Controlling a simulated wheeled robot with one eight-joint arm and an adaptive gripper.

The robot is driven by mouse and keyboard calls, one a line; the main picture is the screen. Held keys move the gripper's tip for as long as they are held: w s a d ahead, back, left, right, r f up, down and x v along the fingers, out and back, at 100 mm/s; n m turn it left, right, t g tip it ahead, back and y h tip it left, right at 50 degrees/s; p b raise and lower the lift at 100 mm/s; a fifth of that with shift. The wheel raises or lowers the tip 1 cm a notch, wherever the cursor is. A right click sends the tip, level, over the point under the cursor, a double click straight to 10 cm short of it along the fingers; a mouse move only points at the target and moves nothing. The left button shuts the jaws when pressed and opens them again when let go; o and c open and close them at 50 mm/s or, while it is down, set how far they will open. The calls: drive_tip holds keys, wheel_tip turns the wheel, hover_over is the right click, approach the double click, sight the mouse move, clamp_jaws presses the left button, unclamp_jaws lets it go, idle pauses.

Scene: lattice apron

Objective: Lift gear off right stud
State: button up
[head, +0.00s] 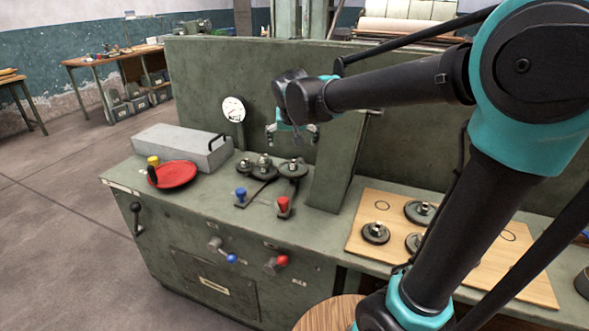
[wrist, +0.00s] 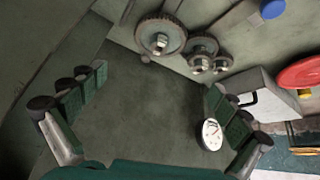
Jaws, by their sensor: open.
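The right stud's gear (head: 292,168) is a dark toothed disc with a metal hub, on the bench top at the right end of a row of gears. In the wrist view this gear (wrist: 160,36) is near the top, left of the other gears. Two more gears, the middle one (head: 264,164) and the left one (head: 243,168), are beside it. My gripper (head: 292,134) is open and empty, above the right gear and apart from it. In the wrist view its fingers (wrist: 152,86) are spread wide, with bare green surface between them.
A slanted green plate (head: 338,165) stands just right of the gears, and a back panel (head: 220,75) rises behind. A dial gauge (head: 233,109), grey box (head: 180,147) and red disc (head: 178,174) are left. A blue knob (head: 241,193) and red knob (head: 283,204) stand in front. A wooden board (head: 370,245) holds loose gears.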

approach(294, 164)
drive_tip(key=x, duration=0.5)
drive_tip(key=shift+w+a, duration=0.2)
drive_tip(key=shift+w, duration=0.15)
drive_tip(key=shift+x, duration=2.7)
drive_tip(key=shift+w+d, duration=0.1)
drive_tip(key=shift+w, duration=0.05)
drive_tip(key=shift+s, duration=0.25)
drive_tip(key=c, duration=2.2)
drive_tip(key=shift+r, duration=0.1)
